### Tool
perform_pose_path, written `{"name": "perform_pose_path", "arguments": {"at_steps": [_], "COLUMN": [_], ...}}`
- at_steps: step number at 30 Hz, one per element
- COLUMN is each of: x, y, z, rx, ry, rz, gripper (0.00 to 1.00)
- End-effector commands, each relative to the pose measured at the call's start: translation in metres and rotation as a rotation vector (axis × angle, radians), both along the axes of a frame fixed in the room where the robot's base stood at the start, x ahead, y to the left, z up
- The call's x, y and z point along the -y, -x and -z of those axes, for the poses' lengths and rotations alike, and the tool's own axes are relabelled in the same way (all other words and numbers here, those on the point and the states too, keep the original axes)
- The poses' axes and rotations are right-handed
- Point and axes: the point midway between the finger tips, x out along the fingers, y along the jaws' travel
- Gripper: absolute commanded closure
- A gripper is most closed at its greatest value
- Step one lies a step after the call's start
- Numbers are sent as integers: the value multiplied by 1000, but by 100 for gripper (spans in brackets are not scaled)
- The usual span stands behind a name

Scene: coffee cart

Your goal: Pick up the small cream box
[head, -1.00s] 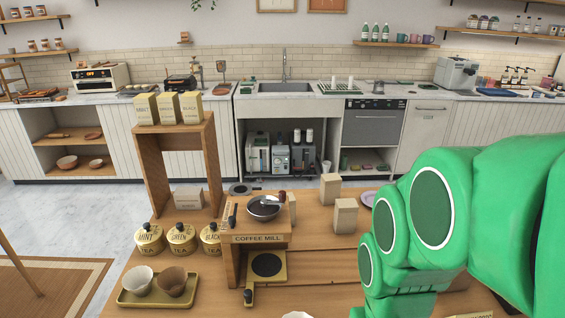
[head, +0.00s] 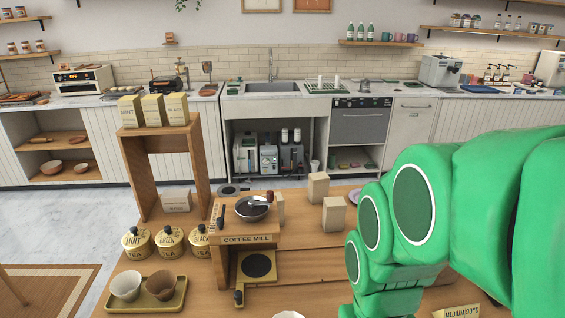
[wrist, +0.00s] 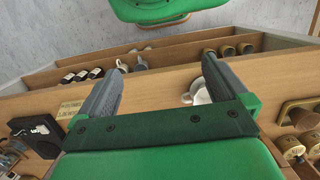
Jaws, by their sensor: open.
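Two plain cream-tan boxes stand upright on the wooden cart top in the head view: one farther back (head: 319,187) and one nearer (head: 334,215). Part of another similar box (head: 281,207) shows behind the coffee mill. Cream tea boxes (head: 153,111) stand in a row on top of the wooden stand, and a pale box (head: 176,201) sits inside it. I cannot tell which one the task means. My gripper (wrist: 164,60) is open and empty in the wrist view, with the cart shelves and floor beyond its fingers. Its fingers are hidden in the head view.
The coffee mill (head: 247,240) stands mid-cart, beside gold tea tins (head: 169,242) and a tray (head: 178,303) with two cups. My green arm covers the cart's right side. In the wrist view, a white cup (wrist: 201,93) shows near the right finger.

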Motion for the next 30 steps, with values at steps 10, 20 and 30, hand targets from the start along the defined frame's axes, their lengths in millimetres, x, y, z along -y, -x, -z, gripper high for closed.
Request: {"name": "perform_pose_path", "arguments": {"at_steps": [10, 20, 30], "x": [-38, -78, -67], "y": [-74, -208, -325], "z": [6, 2, 2], "rx": [119, 243, 245], "ry": [-122, -377, -615], "rz": [271, 865, 1497], "gripper": [0, 0, 0]}}
